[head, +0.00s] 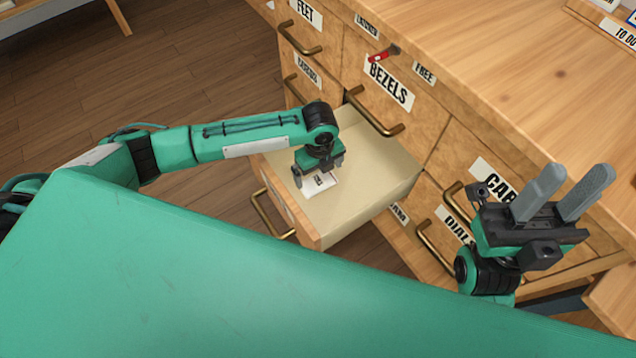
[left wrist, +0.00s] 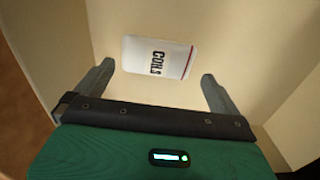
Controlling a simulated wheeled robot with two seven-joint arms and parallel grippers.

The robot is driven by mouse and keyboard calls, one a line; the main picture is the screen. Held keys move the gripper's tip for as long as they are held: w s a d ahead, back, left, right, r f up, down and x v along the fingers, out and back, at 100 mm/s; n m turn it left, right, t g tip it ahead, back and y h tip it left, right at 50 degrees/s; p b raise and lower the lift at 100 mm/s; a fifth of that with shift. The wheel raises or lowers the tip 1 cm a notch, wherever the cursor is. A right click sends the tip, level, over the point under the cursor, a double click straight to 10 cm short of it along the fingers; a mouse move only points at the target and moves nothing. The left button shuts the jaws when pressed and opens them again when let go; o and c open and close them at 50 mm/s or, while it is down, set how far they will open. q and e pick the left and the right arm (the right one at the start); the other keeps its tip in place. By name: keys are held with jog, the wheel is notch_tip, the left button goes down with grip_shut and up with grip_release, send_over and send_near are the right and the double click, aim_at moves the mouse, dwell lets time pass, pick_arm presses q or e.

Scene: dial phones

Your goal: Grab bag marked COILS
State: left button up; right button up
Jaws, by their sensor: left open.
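The COILS bag (left wrist: 156,57) is a small white packet with black lettering and a red stripe near one end. It lies flat on the floor of the open drawer (head: 372,190). In the head view the bag (head: 322,184) is partly covered by my left gripper (head: 318,178), which points down into the drawer. In the left wrist view my left gripper (left wrist: 158,85) is open, its fingers apart on either side of the bag and not touching it. My right gripper (head: 562,190) is open and empty, fingers pointing up, at the right in front of the cabinet.
The wooden cabinet (head: 440,130) has several labelled drawers with brass handles, including BEZELS (head: 389,84) above the open drawer. A red-handled tool (head: 384,54) shows near the BEZELS label. The drawer's walls stand close around my left gripper.

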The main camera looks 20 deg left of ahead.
aim_at(318, 180)
pick_arm(q)
notch_tip(318, 180, down, 5)
jog(key=shift+s+r+b, duration=0.1)
jog(key=shift+s+b, duration=0.05)
jog(key=shift+b, duration=1.05)
jog(key=shift+a, duration=0.1)
jog(key=c, duration=0.8)
jog(key=shift+c, duration=0.2)
